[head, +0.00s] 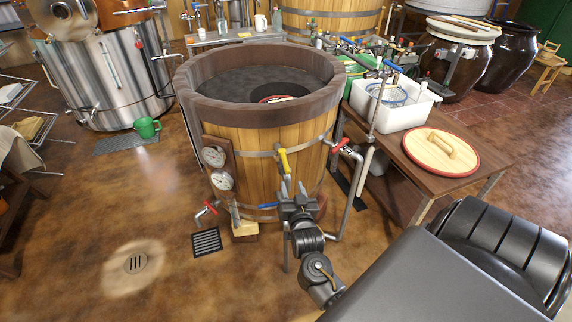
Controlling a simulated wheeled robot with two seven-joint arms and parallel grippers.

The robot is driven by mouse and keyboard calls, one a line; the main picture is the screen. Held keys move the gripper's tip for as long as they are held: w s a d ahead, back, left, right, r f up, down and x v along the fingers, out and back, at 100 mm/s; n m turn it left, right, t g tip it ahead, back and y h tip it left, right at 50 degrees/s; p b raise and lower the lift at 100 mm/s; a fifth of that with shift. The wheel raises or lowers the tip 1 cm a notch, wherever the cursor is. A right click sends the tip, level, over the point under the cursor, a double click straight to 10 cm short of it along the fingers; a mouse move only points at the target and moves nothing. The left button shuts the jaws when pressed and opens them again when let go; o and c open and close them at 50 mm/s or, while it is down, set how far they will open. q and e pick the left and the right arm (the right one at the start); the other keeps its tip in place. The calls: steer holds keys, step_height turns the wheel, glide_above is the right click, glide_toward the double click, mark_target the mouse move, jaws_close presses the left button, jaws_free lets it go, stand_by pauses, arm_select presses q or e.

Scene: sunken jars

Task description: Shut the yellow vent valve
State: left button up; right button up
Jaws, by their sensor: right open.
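The yellow vent valve (284,160) is on the front of a wooden tub (250,136), below its dark rim. Its yellow lever stands nearly upright in the picture. My right gripper (288,186) is in front of the tub, just below the yellow lever, with its fingers pointing up toward it. It is open, with nothing seen between the fingers. Whether a finger touches the lever or its pipe is too small to tell. The lower part of the valve is partly hidden by the gripper. My left gripper is not in view.
Red-handled valves (341,146) (207,208) and a blue lever (267,205) are close around the tub. Two gauges (222,180) are on its front left. A side table (388,155) holds a white bin (396,108) and a round lid (440,152). Floor at left is mostly clear.

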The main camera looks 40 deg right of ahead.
mark_target(286, 166)
steer(key=b+x, duration=0.4)
steer(key=x, duration=0.3)
steer(key=shift+w+d+f, duration=0.1)
steer(key=shift+w+f, duration=0.1)
steer(key=b+x, duration=0.1)
steer(key=x, duration=0.2)
steer(key=shift+r, duration=0.1)
steer(key=shift+w+r+b, duration=0.1)
steer(key=shift+w+b, duration=0.05)
steer(key=shift+b, duration=0.15)
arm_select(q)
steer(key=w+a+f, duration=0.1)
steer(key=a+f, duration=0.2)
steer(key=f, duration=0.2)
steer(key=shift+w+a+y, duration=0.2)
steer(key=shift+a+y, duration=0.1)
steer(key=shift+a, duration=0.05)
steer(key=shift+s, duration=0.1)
arm_select(e)
steer(key=shift+d, duration=0.1)
steer(key=shift+c, duration=0.7)
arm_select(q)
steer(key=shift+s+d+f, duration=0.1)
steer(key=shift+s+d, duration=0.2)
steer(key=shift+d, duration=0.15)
arm_select(e)
jaws_close()
